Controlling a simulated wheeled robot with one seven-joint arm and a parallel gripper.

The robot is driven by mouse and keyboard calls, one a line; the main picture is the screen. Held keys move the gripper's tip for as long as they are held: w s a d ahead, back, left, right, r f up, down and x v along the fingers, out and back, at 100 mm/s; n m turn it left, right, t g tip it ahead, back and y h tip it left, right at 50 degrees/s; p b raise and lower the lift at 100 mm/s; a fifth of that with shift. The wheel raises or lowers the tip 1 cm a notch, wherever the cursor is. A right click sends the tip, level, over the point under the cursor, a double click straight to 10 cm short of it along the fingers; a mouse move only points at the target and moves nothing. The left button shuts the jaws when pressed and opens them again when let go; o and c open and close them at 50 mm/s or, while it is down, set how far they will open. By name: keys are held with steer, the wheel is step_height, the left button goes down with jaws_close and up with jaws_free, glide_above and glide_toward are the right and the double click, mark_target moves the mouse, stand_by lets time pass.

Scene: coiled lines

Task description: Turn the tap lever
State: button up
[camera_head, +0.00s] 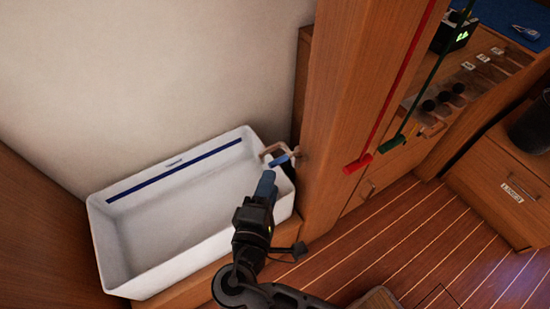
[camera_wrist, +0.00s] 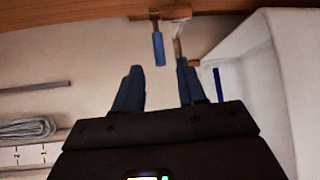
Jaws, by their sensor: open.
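The tap's blue lever (camera_head: 279,160) sticks out from the wooden post, just above the right end of the white basin. The tap's copper-coloured spout (camera_head: 268,150) is beside it. My gripper (camera_head: 267,174) is close to the lever, with its blue fingers just below it in the head view. In the wrist view my gripper (camera_wrist: 159,67) is open and empty, its two fingers apart. There the blue lever (camera_wrist: 158,49) shows between and beyond the fingertips, apart from both. The spout (camera_wrist: 178,47) shows just beyond the right fingertip; whether they touch I cannot tell.
The white basin (camera_head: 98,225) stands against the wall, its rim near my gripper. A wooden post (camera_head: 335,110) rises on the right, with red (camera_head: 405,75) and green (camera_head: 435,75) lines ending in handles. A coiled line (camera_wrist: 26,130) shows at left in the wrist view. Striped floor lies to the right.

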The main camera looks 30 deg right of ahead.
mark_target(277, 161)
steer(key=shift+p+x, duration=0.45)
steer(key=shift+x, duration=3.4)
jaws_close()
